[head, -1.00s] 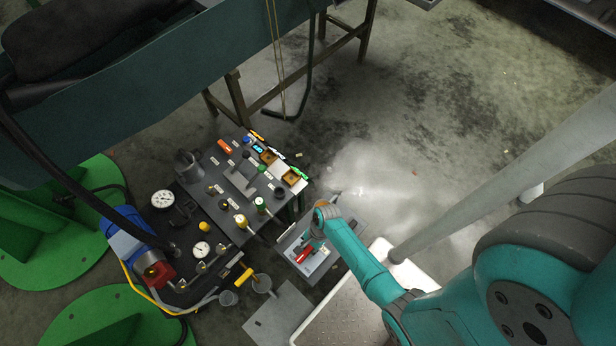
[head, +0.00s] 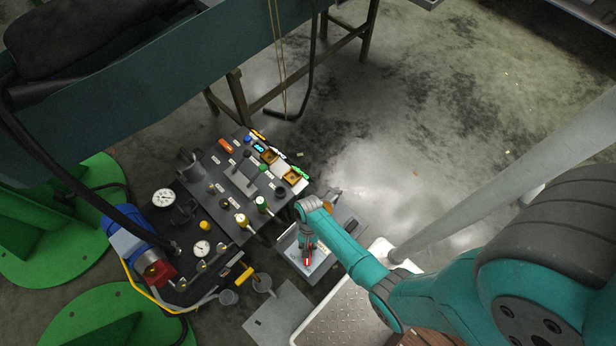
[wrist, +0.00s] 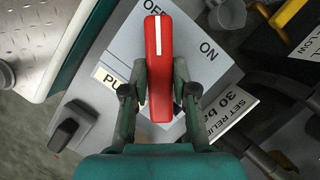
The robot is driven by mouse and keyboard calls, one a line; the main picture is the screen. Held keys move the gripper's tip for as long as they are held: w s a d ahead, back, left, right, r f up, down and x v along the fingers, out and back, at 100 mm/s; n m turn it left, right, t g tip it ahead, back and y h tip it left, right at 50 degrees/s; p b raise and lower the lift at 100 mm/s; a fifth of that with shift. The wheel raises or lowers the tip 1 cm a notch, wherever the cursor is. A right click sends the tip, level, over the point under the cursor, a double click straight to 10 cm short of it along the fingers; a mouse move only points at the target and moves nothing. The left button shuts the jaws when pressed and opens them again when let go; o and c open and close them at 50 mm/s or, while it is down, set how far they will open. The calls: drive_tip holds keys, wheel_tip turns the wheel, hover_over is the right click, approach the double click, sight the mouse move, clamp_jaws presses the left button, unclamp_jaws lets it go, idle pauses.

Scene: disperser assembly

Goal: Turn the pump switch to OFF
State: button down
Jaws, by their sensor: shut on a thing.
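The pump switch is a red handle (wrist: 160,95) with a white line on its far end, mounted on a pale plate (wrist: 215,70). In the head view the red handle (head: 308,261) shows just below my gripper (head: 307,241). In the wrist view my gripper (wrist: 160,72) has one finger on each side of the handle and is shut on it. The handle's far end lies beside the OFF label (wrist: 149,5) and partly covers it. The ON label (wrist: 208,50) is clear, to the right. The PUMP label is partly hidden by the left finger.
A dark panel (head: 222,180) with knobs, valves and gauges stands left of the switch. A yellow-handled valve (head: 244,276) is close on its left. A dark grey knob (wrist: 64,135) sits at lower left in the wrist view. A white ridged surface (head: 345,325) lies in front.

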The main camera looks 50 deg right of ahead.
drive_tip(key=n, duration=0.2)
drive_tip(key=n+g+h, duration=0.1)
drive_tip(key=n, duration=0.1)
drive_tip(key=shift+w+a+n+h, duration=0.1)
drive_tip(key=shift+a+n+h, duration=0.05)
drive_tip(key=shift+n+h, duration=0.2)
drive_tip(key=n+h, duration=0.1)
drive_tip(key=n, duration=0.4)
drive_tip(key=shift+h, duration=0.35)
drive_tip(key=c, duration=0.9)
unclamp_jaws()
drive_tip(key=shift+r, duration=0.1)
drive_tip(key=shift+g, duration=0.3)
drive_tip(key=v, duration=1.1)
drive_tip(key=shift+w+a+r, duration=0.1)
drive_tip(key=shift+w+r, duration=0.05)
drive_tip(key=shift+r, duration=0.25)
